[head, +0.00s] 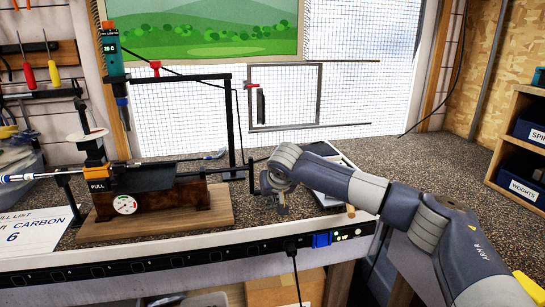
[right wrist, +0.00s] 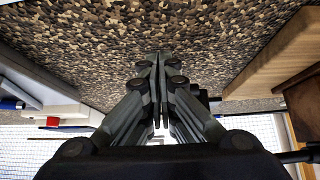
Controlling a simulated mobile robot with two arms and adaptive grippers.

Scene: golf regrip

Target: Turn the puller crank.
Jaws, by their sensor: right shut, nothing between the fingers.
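The puller (head: 150,200) is a dark brown and black body with a round white dial and an orange PULL tag, on a wooden base (head: 190,226). A thin black rod (head: 228,174) runs from its right side to an upright black crank arm (head: 250,178). My right gripper (head: 281,210) points down just right of the crank arm, apparently apart from it. In the right wrist view the gripper (right wrist: 157,58) is shut, with nothing between its fingertips; the wooden base (right wrist: 265,65) is at the right. Whether it touches the crank is hard to tell. My left gripper is out of view.
A golf shaft (head: 22,177) lies through the clamp at the left. A black upright frame (head: 233,120) stands behind the puller. A white-edged flat item (head: 335,165) lies behind my right arm. The speckled bench (head: 430,150) is clear at the back right.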

